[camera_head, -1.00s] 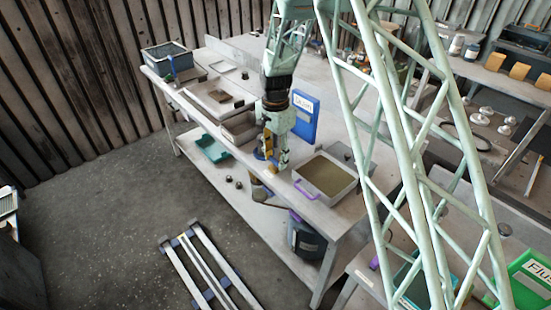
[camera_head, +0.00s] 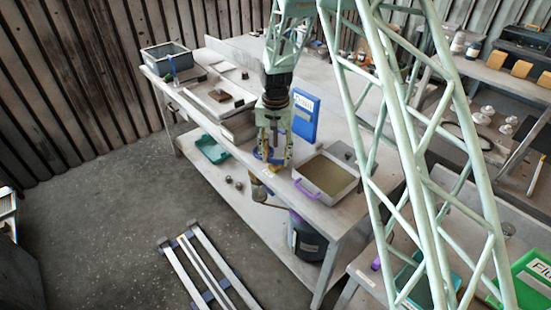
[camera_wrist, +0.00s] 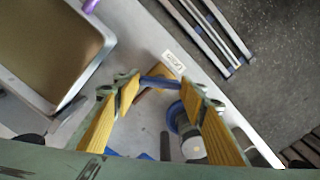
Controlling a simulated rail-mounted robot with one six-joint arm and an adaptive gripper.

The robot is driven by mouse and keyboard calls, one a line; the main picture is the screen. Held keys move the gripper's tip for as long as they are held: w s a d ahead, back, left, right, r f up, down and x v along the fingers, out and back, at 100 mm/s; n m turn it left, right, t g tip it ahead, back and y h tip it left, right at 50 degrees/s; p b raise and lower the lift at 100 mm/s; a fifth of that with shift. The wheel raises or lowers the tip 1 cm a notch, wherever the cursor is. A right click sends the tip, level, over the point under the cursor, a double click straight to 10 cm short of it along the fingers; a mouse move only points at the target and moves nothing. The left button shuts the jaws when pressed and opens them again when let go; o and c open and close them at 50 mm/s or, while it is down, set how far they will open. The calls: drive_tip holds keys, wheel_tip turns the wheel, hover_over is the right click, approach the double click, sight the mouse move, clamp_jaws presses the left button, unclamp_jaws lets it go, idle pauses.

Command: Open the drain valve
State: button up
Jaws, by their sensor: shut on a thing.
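My gripper (camera_head: 274,160) points down at the front edge of the workbench, beside the blue "Drain" panel (camera_head: 305,117). In the wrist view its yellow-padded fingers (camera_wrist: 162,84) are closed on a blue handle (camera_wrist: 158,82), which spans between the fingertips. I take this handle for the drain valve's lever. An orange-brown part shows just behind and below the handle. A round blue part (camera_wrist: 176,117) with a grey cylinder lies beside the right finger. In the head view, the gripper hides most of the valve, and a brass-coloured part (camera_head: 258,191) hangs below the bench edge.
A grey tray with brownish contents (camera_head: 327,176) and a purple handle stands right of my gripper. A dark bucket (camera_head: 308,240) sits below. A teal tray (camera_head: 212,148) lies on the lower shelf. Open floor with a rail frame (camera_head: 208,272) lies in front.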

sight(276, 159)
drive_tip(key=n, duration=0.4)
drive_tip(key=shift+n+b, duration=0.3)
drive_tip(key=shift+b, duration=0.05)
drive_tip(key=shift+n, duration=2)
drive_tip(key=o, duration=0.9)
drive_tip(key=shift+c, duration=0.2)
drive_tip(key=shift+r, duration=0.2)
wheel_tip(276, 159, up, 12)
drive_tip(key=shift+f, duration=0.15)
